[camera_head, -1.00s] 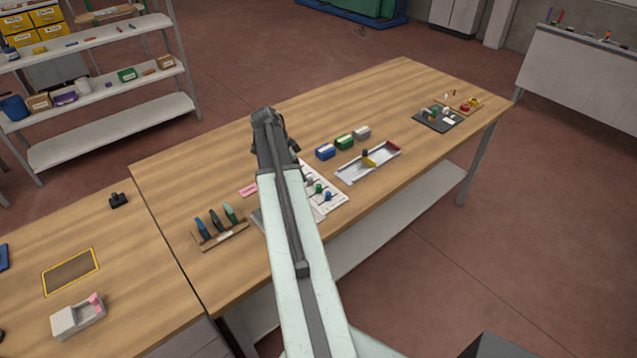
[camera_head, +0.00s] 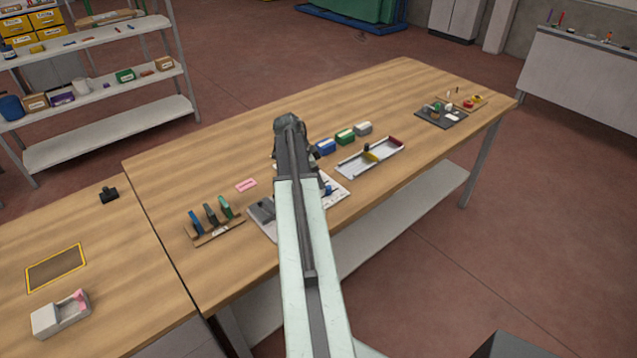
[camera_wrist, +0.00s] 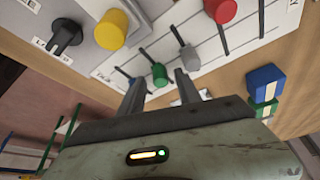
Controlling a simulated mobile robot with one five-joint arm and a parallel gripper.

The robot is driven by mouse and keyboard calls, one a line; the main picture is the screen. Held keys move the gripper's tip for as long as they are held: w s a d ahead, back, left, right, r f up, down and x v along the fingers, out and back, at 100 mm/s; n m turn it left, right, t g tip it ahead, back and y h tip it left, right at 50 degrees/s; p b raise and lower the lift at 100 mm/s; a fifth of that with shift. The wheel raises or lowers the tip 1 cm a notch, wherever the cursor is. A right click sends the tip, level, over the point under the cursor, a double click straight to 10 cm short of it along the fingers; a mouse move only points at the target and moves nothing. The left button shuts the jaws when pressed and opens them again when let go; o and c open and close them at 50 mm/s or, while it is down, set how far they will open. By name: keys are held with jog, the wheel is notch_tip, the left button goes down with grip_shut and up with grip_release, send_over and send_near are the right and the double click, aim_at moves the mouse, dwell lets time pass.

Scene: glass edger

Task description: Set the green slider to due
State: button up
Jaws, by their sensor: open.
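The green slider (camera_wrist: 160,75) has a round green knob on a dark slot in the white slider panel (camera_wrist: 205,78). In the wrist view it appears between the two fingertips of my gripper (camera_wrist: 160,79), which is open. Whether the fingers are down around the knob or still above it, I cannot tell. A label (camera_wrist: 92,80) at the panel's edge seems to read "Due". In the head view my arm hides the green slider; part of the panel (camera_head: 340,199) shows.
The wrist view also shows a red knob (camera_wrist: 220,10), a yellow knob (camera_wrist: 110,29) and a black rotary knob (camera_wrist: 65,37). Blue (camera_wrist: 265,78) and green blocks stand right of the panel. A rack of upright pieces (camera_head: 212,235) stands left of it.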

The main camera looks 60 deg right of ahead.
jog(key=shift+r, duration=0.1)
grip_shut()
dwell(1.2)
